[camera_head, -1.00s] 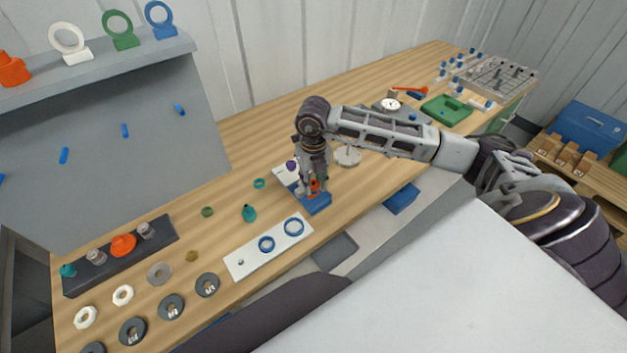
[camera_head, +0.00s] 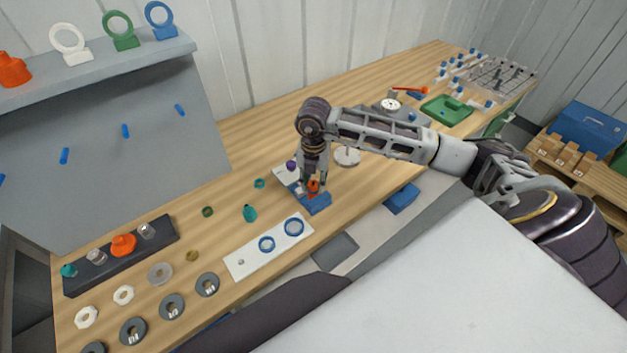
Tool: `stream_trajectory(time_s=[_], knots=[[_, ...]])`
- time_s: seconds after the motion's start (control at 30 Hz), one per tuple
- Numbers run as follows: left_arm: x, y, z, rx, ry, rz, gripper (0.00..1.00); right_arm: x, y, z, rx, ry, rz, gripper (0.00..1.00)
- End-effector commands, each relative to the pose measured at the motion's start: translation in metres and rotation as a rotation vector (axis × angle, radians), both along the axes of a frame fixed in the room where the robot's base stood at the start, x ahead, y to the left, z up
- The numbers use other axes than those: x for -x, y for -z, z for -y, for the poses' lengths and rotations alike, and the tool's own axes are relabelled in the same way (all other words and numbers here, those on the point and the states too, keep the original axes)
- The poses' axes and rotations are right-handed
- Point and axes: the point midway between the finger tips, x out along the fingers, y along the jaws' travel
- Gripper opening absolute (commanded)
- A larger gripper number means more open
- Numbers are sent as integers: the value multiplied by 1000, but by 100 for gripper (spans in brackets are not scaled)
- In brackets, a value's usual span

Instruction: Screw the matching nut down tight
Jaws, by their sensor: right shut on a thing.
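My right gripper (camera_head: 314,184) points down over a blue block (camera_head: 317,205) near the front of the wooden bench. It is shut on a small orange part (camera_head: 313,187) just above or on the block; I cannot tell whether the part touches it. The fingers partly hide this part, and its thread cannot be seen. Pale hex nuts (camera_head: 123,295) and dark grey rings (camera_head: 171,307) lie at the left front of the bench. A small brass-coloured nut (camera_head: 192,256) lies near them. My left gripper is not in view.
A white plate with blue rings (camera_head: 240,262) lies left of the block. A dark rack (camera_head: 75,283) holds several fittings. A metal disc (camera_head: 347,157) stands close to the right of my gripper. A green tray (camera_head: 447,110) is farther back.

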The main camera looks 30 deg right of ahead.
Motion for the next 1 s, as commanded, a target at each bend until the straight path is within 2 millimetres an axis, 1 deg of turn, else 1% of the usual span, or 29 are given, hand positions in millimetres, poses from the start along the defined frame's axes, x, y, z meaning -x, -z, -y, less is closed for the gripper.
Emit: stream_trajectory(time_s=[0.2,0.43,0.47,0.63,0.67,1.0], knots=[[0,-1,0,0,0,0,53,0,0,0,0,86,0,2],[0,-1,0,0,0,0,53,0,0,0,0,92,0,2],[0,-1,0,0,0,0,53,0,0,0,0,91,0,32],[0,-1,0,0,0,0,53,0,0,0,0,90,0,54],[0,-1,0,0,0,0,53,0,0,0,0,90,0,56],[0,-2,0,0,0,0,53,0,-1,0,0,89,0,56]])
